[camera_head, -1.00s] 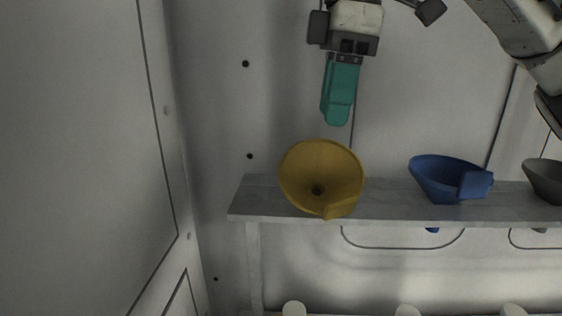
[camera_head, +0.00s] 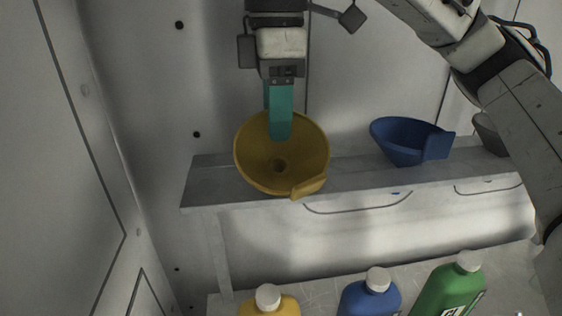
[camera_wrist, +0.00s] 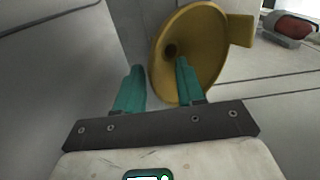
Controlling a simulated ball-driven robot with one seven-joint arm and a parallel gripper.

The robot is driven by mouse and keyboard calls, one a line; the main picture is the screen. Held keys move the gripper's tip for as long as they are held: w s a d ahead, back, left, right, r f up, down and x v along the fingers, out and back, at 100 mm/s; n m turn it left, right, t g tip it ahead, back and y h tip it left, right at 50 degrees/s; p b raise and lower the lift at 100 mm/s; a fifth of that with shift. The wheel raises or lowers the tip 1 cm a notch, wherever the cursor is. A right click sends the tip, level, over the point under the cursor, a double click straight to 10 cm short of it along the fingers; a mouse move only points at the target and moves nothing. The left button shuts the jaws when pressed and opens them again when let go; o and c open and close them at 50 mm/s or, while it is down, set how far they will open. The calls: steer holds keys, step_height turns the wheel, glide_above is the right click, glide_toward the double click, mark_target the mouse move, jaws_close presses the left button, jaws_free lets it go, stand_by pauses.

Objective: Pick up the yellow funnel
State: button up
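The yellow funnel (camera_head: 255,158) sits on the grey shelf at its left end, tilted with its wide mouth facing me. It also shows in the wrist view (camera_wrist: 207,30), with its tab at the right. My gripper (camera_head: 278,125) points down at the funnel's upper rim. In the wrist view my gripper (camera_wrist: 158,68) is open, its two teal fingers apart. The right finger overlaps the funnel's bowl and the left finger is outside the rim. The near edge of the rim lies between them. I cannot tell whether either finger touches it.
The grey shelf (camera_head: 350,183) also holds a blue funnel (camera_head: 402,143) and a grey funnel (camera_head: 489,134) to the right. Below stand yellow (camera_head: 268,304), blue (camera_head: 369,300) and green (camera_head: 447,292) bottles. A wall is close on the left.

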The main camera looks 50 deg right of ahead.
mark_target(280, 164)
steer(key=shift+f, duration=1.3)
steer(key=shift+c, duration=0.4)
jaws_close()
steer(key=shift+r, duration=0.1)
